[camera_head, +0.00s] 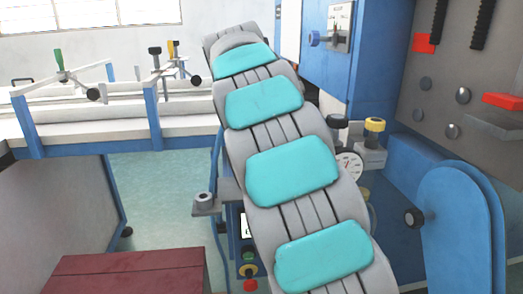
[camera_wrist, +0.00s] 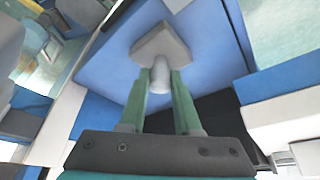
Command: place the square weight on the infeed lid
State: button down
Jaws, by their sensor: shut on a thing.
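In the wrist view, my gripper (camera_wrist: 160,84) has its two green fingers closed on the pale round knob of the square weight (camera_wrist: 163,42). The weight is a light grey square block, held beyond the fingertips with one corner toward the top of the picture. A broad flat blue surface (camera_wrist: 215,50) lies behind the weight. I cannot tell whether it is the infeed lid, or whether the weight touches it. In the head view, my grey arm with teal pads fills the middle, and the gripper and the weight do not show.
A blue-framed white bench (camera_head: 185,125) with clamps stands at the left. A dark red box top (camera_head: 125,272) is at the lower left. A blue machine cabinet (camera_head: 360,70) and a rounded blue guard (camera_head: 455,230) stand close on the right. Green floor (camera_head: 155,185) is open left of my arm.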

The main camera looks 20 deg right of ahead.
jog(key=shift+f, duration=0.2)
jog(key=shift+f, duration=0.15)
jog(key=c, duration=0.6)
grip_release()
